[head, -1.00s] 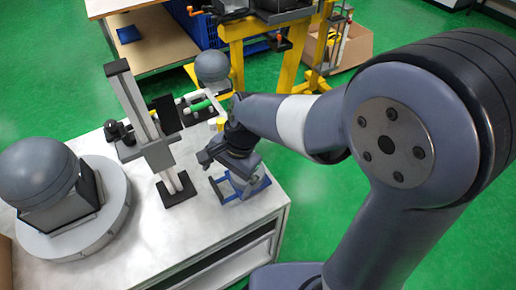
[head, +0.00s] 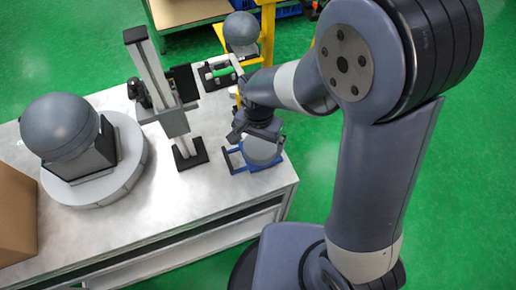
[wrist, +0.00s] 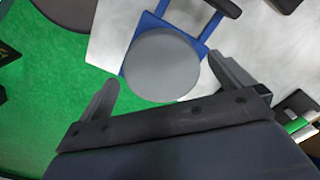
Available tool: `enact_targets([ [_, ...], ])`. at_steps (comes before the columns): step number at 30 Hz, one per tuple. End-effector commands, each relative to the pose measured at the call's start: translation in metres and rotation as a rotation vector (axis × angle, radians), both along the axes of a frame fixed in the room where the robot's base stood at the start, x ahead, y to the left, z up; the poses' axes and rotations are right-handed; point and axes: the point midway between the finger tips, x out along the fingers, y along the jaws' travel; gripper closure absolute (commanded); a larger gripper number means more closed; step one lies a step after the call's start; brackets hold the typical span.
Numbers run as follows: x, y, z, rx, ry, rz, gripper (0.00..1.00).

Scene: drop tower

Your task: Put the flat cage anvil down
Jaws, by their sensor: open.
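The flat cage anvil looks to be the plain grey round piece (head: 263,150) by the blue frame (head: 234,158) at the bench's right end. In the wrist view the grey disc (wrist: 162,66) lies flat over part of the blue frame (wrist: 150,22). My gripper (head: 258,130) is just above and behind it in the head view. In the wrist view my gripper (wrist: 163,69) is open, with one finger on each side of the disc and gaps showing between. Whether the disc's underside is fully seated is hidden.
The drop tower's upright column (head: 152,75) stands left of the blue frame. A grey dome (head: 60,127) sits on a round white base (head: 135,165) farther left, beside a cardboard box (head: 15,215). A green-topped item (head: 220,72) lies behind. Bare bench (head: 190,205) shows in front.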

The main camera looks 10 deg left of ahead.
Motion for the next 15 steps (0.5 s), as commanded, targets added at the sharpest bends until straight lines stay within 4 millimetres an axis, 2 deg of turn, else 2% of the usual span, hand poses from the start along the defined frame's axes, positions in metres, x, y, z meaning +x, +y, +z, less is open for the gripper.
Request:
enact_targets([
  [6,0.004,-0.003,-0.029,-0.002,0.004,0.0,0.0],
  [15,0.005,-0.002,-0.036,0.0,0.0,0.0,0.0],
])
